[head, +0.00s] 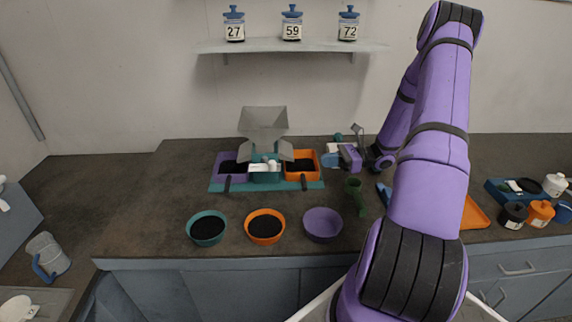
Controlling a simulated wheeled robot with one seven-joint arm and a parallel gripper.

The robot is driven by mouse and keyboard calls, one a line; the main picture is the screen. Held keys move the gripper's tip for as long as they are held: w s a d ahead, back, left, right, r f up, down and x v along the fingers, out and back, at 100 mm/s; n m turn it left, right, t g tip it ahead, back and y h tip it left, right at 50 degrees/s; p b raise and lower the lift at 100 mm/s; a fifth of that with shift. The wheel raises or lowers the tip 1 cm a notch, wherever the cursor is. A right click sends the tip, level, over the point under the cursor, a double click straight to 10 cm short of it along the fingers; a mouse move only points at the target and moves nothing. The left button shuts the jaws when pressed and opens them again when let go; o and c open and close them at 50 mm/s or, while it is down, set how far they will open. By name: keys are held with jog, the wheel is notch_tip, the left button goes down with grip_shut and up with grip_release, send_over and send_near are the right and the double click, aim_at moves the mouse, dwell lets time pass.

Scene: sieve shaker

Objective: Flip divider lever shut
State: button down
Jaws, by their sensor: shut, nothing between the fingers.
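The divider (264,172) stands on the counter at the back, a teal body with a grey hopper (264,122) above it. A white lever-like part (260,167) lies across the front of its teal body; at this size I cannot tell whether it is shut. A purple bin (220,171) is on its left and an orange bin (316,168) on its right, both with dark grains. My gripper (332,161) is shut and empty, just right of the orange bin. It appears apart from the white part.
A teal bowl (207,217) and an orange bowl (265,213), both with dark contents, and an empty-looking purple bowl (322,225) stand along the front. A green funnel-shaped piece (354,191) stands behind them. A shelf (290,46) with numbered jars hangs above.

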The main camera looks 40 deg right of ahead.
jog(key=x, duration=1.4)
jog(key=shift+t, duration=0.3)
